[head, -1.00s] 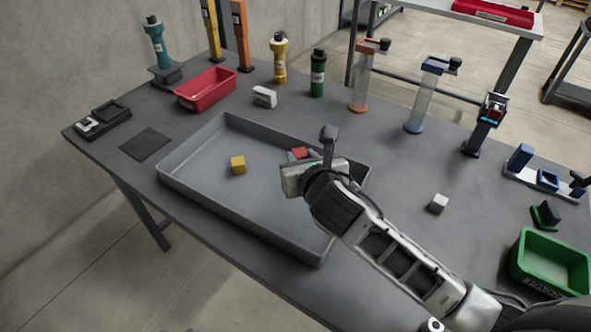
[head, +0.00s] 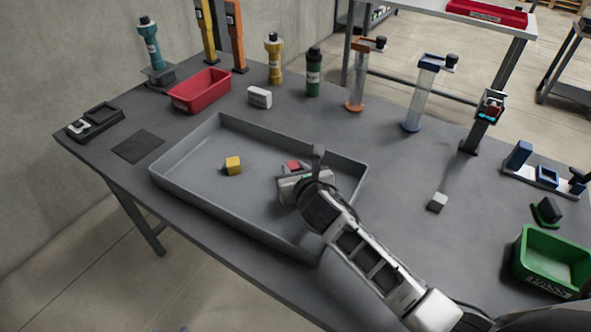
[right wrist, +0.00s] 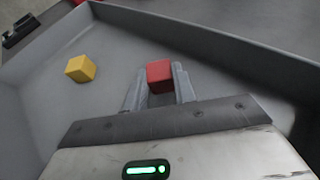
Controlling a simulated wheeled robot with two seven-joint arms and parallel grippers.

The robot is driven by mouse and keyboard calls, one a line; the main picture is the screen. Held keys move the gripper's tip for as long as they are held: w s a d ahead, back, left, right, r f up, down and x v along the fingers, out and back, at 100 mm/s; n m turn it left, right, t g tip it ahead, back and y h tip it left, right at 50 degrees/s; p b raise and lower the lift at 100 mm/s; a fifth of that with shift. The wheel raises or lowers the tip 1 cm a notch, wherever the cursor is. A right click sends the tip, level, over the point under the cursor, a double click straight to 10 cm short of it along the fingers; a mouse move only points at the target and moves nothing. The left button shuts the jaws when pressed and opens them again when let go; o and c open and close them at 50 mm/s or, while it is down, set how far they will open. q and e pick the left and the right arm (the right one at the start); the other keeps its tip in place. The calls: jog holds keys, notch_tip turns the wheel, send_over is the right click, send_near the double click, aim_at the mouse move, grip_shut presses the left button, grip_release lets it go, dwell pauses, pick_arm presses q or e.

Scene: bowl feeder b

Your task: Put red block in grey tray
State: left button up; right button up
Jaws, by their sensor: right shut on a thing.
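The red block (head: 294,166) is between the fingers of my right gripper (head: 292,170), over the inside of the grey tray (head: 185,195). The right wrist view shows the red block (right wrist: 159,75) gripped between the two fingertips of my right gripper (right wrist: 160,84), with the floor of the grey tray (right wrist: 45,125) around it. I cannot tell whether the block touches the tray floor. A yellow block (head: 233,165) lies in the tray to the left; it also shows in the right wrist view (right wrist: 80,68). My left gripper is not in view.
A white block (head: 437,202) lies on the table right of the tray. A red bin (head: 200,91) and a small white box (head: 260,97) stand behind the tray. A green bin (head: 552,262) is at the right. Several dispensers line the back edge.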

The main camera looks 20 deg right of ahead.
jog(key=shift+f, duration=0.15)
jog(key=o, duration=0.9)
jog(key=shift+o, duration=0.2)
jog(key=shift+s+r, duration=0.2)
jog(key=shift+r, duration=0.1)
jog(key=p+v, duration=0.1)
jog(key=v, duration=1)
jog(key=shift+s, duration=0.25)
jog(key=shift+s, duration=0.1)
